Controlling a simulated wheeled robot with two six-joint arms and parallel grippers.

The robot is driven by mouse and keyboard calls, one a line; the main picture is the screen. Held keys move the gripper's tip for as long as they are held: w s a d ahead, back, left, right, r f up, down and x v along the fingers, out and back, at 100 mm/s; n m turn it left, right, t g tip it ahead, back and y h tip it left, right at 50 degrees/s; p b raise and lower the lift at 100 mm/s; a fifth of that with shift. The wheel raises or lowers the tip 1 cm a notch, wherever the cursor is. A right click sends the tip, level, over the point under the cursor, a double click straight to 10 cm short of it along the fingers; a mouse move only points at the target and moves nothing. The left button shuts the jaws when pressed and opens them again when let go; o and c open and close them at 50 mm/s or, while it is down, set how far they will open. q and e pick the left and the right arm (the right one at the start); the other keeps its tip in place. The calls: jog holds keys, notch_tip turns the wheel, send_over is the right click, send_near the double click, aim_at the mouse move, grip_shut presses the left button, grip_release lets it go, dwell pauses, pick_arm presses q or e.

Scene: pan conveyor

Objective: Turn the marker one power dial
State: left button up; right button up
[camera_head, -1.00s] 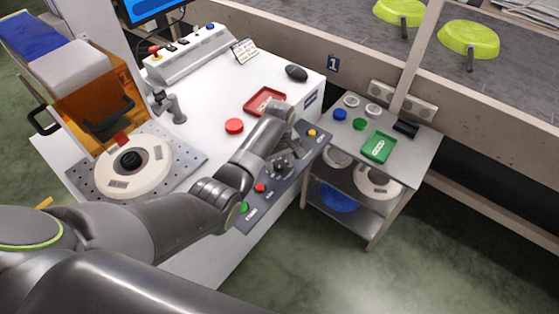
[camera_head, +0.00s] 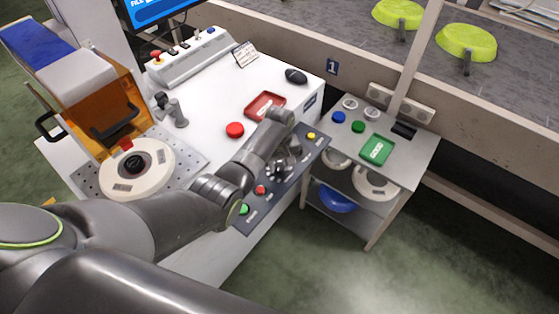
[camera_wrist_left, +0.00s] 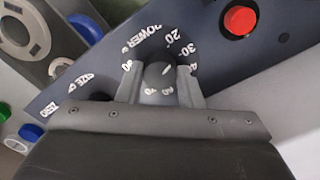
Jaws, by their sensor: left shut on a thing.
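The dark control panel (camera_head: 262,214) runs along the front edge of the white machine table. In the left wrist view the panel (camera_wrist_left: 215,75) shows the label POWER over a dark round dial (camera_wrist_left: 158,73) ringed by white numbers. A short white line on the dial points up and right, roughly toward the 20 and 30 marks. My left gripper (camera_head: 281,170) is over the panel in the head view. In the left wrist view its two fingers (camera_wrist_left: 160,88) are shut on the dial from both sides. The dial itself is largely hidden in the head view. My right gripper is not in view.
A red button (camera_head: 260,190), a green button (camera_head: 243,209) and a yellow button (camera_head: 311,136) sit on the same panel, close to the gripper. A metal cart (camera_head: 405,165) with a green tray (camera_head: 377,149) stands to the right. The floor in front is clear.

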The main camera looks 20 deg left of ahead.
pick_arm(q)
jog(key=m+p, duration=0.1)
jog(key=m, duration=0.1)
jog(key=shift+r+m, duration=0.2)
jog(key=shift+m, duration=0.2)
jog(key=m+p, duration=0.1)
jog(key=m, duration=0.1)
jog(key=shift+m, duration=0.4)
jog(key=m+p, duration=0.1)
jog(key=m, duration=0.4)
jog(key=shift+w+f+p, duration=0.1)
jog(key=shift+p, duration=0.3)
jog(key=shift+m, duration=0.3)
jog(key=o, duration=1)
jog(key=shift+f, duration=0.1)
